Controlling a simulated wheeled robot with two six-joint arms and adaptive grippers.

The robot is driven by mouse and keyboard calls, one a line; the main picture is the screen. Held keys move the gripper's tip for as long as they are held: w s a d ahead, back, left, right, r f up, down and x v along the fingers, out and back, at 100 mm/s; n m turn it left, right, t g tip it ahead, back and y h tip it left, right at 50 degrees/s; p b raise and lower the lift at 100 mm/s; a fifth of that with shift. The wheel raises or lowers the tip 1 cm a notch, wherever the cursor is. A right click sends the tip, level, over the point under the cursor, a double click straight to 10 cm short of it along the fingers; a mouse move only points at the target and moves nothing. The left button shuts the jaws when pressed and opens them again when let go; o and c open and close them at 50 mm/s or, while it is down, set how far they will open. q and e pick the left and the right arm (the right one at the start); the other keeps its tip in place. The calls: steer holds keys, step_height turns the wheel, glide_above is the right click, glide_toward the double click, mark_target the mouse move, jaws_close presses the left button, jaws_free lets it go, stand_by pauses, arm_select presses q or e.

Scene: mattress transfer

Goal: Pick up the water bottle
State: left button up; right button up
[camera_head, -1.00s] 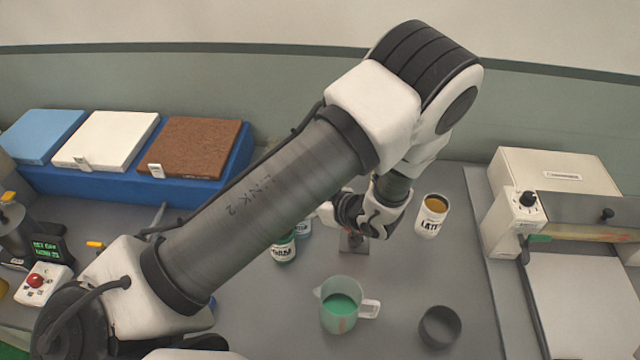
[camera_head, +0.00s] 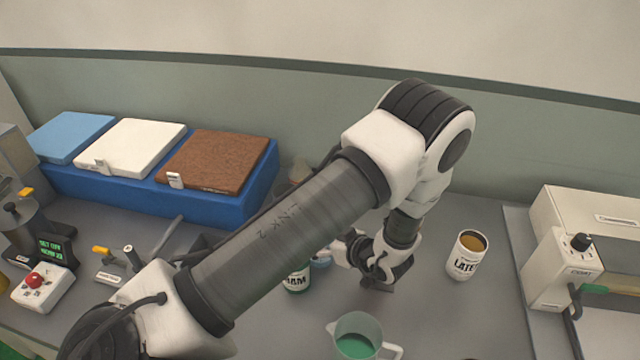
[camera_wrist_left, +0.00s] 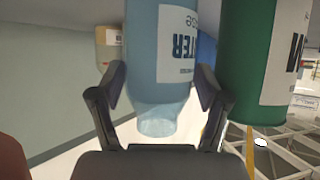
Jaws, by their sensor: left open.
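The water bottle is light blue with a white label and fills the middle of the left wrist view (camera_wrist_left: 160,60), where it appears upside down. My left gripper (camera_wrist_left: 160,88) is open, with one finger on each side of the bottle; I cannot tell whether they touch it. In the head view only a small blue part of the bottle (camera_head: 321,262) shows, behind the green bottle and beside my left gripper (camera_head: 349,250). The green bottle with a white label (camera_head: 296,280) stands close beside it, partly hidden by my arm. My right gripper is not in view.
A white jar with amber contents (camera_head: 466,262) stands right of the gripper. A jug of green liquid (camera_head: 357,343) is in front. A blue stand (camera_head: 130,200) with several sample pads is at the back left. A white machine (camera_head: 560,270) is at right.

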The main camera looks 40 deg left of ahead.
arm_select(q)
steer(key=x, duration=0.3)
steer(key=shift+p, duration=0.3)
steer(key=shift+w+a+f, duration=0.15)
steer(key=shift+a+f, duration=0.1)
steer(key=shift+a, duration=0.05)
steer(key=shift+d+r, duration=0.1)
steer(key=c, duration=1.2)
steer(key=shift+r, duration=0.2)
steer(key=shift+r+b, duration=0.8)
steer(key=shift+r, duration=4)
